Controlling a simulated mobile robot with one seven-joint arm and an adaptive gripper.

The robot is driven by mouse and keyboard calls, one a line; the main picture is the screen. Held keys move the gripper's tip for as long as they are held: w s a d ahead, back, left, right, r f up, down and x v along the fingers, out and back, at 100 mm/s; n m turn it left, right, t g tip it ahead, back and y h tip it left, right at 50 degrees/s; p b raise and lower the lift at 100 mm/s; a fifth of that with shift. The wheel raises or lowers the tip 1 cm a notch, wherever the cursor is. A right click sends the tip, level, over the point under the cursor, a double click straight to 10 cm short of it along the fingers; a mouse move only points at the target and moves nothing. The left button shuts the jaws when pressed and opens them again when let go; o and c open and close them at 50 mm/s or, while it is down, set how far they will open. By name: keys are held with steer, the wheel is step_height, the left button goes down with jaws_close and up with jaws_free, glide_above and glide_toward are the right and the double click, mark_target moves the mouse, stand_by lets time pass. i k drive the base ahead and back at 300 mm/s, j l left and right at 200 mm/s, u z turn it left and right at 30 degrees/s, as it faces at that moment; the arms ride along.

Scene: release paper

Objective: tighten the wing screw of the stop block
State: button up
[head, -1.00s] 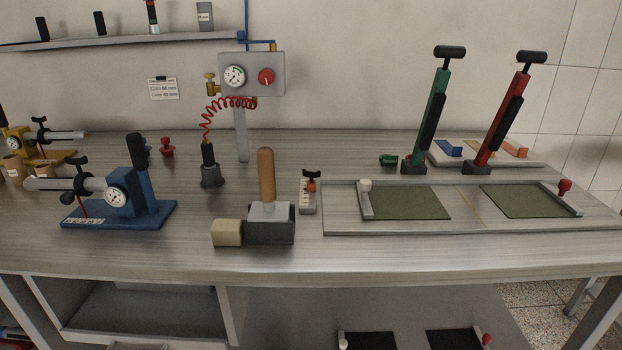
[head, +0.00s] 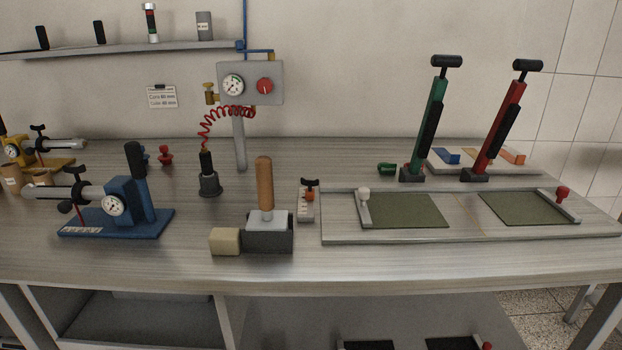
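A small pale block with scale marks (head: 306,208) stands on the bench in the head view, just left of the framed plate. On its top sit a small orange-red part and a black wing-shaped screw (head: 310,182). This looks like the stop block with its wing screw; how tight the screw is cannot be told. Similar black wing handles show on the blue gauge fixture (head: 122,200) at the left and on the yellow gauge fixture (head: 14,150) at the far left. My gripper is not in view.
A dark block with an upright wooden handle (head: 265,185) stands close left of the stop block, beside a beige block (head: 225,241). The framed plate (head: 470,232) with green pads lies right. Behind are a hose tool (head: 208,178) and green and red pumps (head: 424,125). The front bench strip is clear.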

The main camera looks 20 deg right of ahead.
mark_target(309, 183)
steer(key=i+l, duration=0.2)
steer(key=i+l+u, duration=0.15)
steer(key=l, duration=0.25)
steer(key=i+l, duration=0.15)
steer(key=l, duration=0.2)
steer(key=i, duration=0.55)
steer(key=j+u, duration=0.05)
